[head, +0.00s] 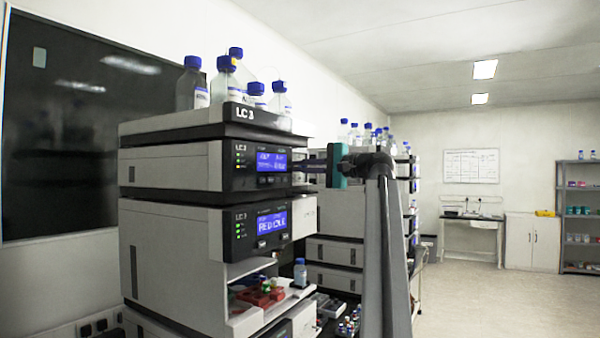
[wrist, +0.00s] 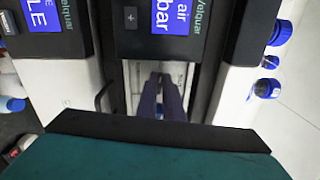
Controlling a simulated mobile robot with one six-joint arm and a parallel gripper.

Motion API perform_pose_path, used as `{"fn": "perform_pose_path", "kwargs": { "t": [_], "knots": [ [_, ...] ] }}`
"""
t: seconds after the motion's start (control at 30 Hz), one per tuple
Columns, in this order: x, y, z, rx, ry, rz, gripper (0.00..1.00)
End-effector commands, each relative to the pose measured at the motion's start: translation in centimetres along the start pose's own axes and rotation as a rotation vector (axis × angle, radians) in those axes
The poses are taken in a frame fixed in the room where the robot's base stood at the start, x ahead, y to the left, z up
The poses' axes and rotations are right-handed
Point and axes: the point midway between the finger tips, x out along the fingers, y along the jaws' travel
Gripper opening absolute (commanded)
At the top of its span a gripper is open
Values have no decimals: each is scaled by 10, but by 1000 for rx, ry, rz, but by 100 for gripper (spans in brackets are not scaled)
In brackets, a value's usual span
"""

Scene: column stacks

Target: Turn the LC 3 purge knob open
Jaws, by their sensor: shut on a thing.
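The LC 3 stack (head: 170,250) stands at the left in the head view, with its name on the top tray. Its upper module (head: 170,166) has a lit blue display, which also shows in the wrist view (wrist: 172,16). My gripper (head: 297,166) reaches from the right to this module's front, beside the display. In the wrist view its two dark fingers (wrist: 161,82) are close together, pointing into a pale recess beside the display panel. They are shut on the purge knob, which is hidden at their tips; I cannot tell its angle.
Blue-capped bottles (head: 226,80) stand on top of the stack. The lower module has its own blue display (head: 271,222). Below it, an open bay holds red items (head: 262,293) and a small bottle (head: 300,272). More stacks stand behind; the floor at right (head: 475,300) is clear.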

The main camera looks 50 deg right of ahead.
Motion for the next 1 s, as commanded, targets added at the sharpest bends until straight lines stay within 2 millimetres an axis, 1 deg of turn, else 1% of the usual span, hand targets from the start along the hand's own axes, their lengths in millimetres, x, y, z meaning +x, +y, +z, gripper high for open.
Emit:
{"fn": "perform_pose_path", "kwargs": {
  "t": [0.03, 0.2, 0.6, 0.63, 0.73, 1.0],
  "knots": [
    [0, 2, 0, -18, 0, 3, 0],
    [0, 2, 0, -56, -1, 3, 0],
    [0, 2, 1, -64, -2, 3, 0],
    [0, 2, 1, -64, -2, 3, 9],
    [0, 2, 1, -64, -2, 3, 26],
    [1, 1, 1, -63, -2, 1, 26]
  ]
}}
